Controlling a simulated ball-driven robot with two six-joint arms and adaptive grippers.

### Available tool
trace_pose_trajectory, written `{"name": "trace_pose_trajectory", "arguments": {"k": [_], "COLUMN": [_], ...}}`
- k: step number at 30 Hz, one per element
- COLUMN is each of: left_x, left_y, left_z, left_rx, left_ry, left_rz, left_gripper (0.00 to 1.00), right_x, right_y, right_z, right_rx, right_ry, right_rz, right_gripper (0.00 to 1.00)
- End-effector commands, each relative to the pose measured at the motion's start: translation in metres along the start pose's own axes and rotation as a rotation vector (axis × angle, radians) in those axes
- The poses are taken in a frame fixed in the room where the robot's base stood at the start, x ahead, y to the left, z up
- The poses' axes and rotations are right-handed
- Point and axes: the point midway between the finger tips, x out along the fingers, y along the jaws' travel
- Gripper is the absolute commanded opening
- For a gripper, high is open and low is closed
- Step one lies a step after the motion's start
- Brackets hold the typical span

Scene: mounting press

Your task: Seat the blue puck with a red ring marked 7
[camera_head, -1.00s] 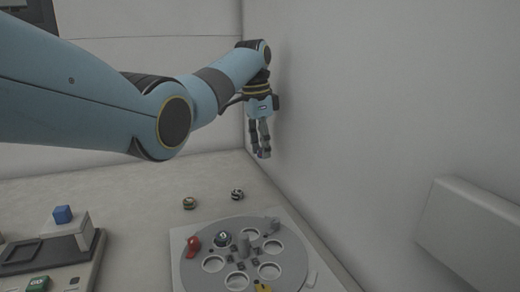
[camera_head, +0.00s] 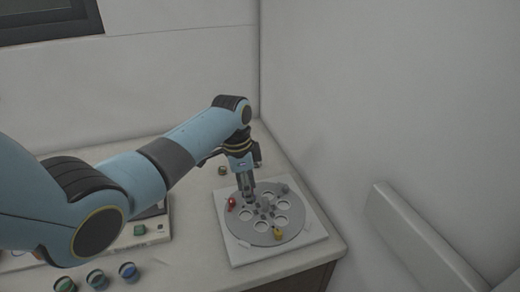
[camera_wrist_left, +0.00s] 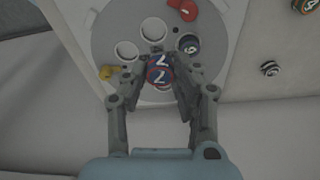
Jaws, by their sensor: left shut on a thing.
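My left gripper (camera_head: 246,192) is over the left back part of the round grey disc (camera_head: 240,225). In the left wrist view its fingers (camera_wrist_left: 158,88) are shut on a blue puck with a red ring (camera_wrist_left: 160,71), marked 7. The puck lies between the fingertips, over the disc with its round holes; I cannot tell whether it touches the disc. An empty hole (camera_wrist_left: 153,30) shows beside it. Another dark puck (camera_wrist_left: 189,44) with a white mark sits in a hole of the disc. The head view hides the held puck. My right gripper is not in view.
A red piece (camera_head: 231,203) and a yellow piece (camera_head: 278,234) stand on the disc's rim, with a grey post (camera_head: 266,206) near its middle. A loose puck (camera_head: 222,170) lies behind. Several pucks, one blue (camera_head: 128,271), stand at front left. A wall rises at right.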

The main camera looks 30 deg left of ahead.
Motion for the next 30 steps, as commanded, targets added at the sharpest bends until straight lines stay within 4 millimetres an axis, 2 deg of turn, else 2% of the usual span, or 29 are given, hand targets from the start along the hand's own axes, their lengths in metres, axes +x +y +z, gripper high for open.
{"name": "trace_pose_trajectory", "arguments": {"k": [2,8,14,30], "left_x": [-0.001,0.006,0.014,0.047], "left_y": [0.008,0.012,0.012,0.012], "left_z": [0.007,0.011,0.012,0.016], "left_rx": [0.0,0.0,0.0,0.0], "left_ry": [-0.001,0.001,0.001,0.0], "left_rz": [0.001,-0.001,0.0,0.001], "left_gripper": [0.0,0.0,0.0,0.0], "right_x": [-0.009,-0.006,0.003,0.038], "right_y": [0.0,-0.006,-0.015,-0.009], "right_z": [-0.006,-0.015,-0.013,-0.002], "right_rx": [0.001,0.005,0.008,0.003], "right_ry": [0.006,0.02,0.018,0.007], "right_rz": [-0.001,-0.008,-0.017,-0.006], "right_gripper": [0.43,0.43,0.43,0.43]}}
